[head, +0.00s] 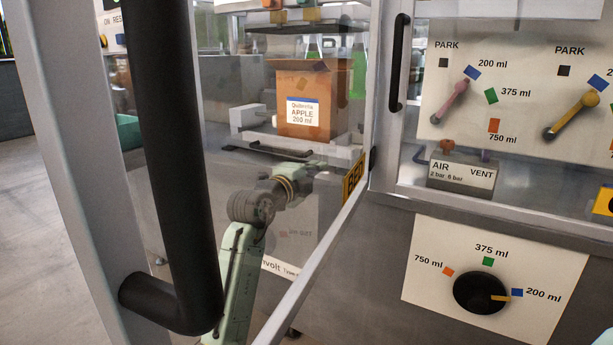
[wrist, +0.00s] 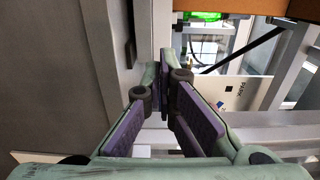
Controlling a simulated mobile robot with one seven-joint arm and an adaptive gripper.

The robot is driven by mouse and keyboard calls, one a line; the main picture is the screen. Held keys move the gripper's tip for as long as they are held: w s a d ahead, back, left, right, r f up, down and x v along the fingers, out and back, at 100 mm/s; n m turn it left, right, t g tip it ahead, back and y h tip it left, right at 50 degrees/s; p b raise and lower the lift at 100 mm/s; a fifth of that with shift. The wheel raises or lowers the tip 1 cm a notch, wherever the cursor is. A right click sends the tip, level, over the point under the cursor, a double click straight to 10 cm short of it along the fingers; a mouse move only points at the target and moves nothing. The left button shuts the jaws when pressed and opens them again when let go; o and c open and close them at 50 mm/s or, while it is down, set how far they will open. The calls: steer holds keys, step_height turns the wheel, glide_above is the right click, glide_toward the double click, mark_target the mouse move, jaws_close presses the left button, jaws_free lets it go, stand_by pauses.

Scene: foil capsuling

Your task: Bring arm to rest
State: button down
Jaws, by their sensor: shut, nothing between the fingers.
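My gripper (wrist: 167,82) is in the wrist view, its two pale green fingers with purple pads drawn together, shut with nothing between them. Its fingertips point towards a light metal frame. In the head view my pale green arm (head: 236,285) rises behind the clear door panel, with its grey joint (head: 252,206) bent to the right. The far end of the arm is small there, below the brown carton (head: 310,98) labelled APPLE, and its fingers are hard to make out.
A door with a thick black handle (head: 172,150) stands across the left foreground. A control panel (head: 520,85) with levers and a black dial (head: 480,293) set towards 200 ml are at right. In the wrist view a grey wall (wrist: 50,75) fills the left.

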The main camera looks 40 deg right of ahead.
steer(key=shift+v, duration=1.6)
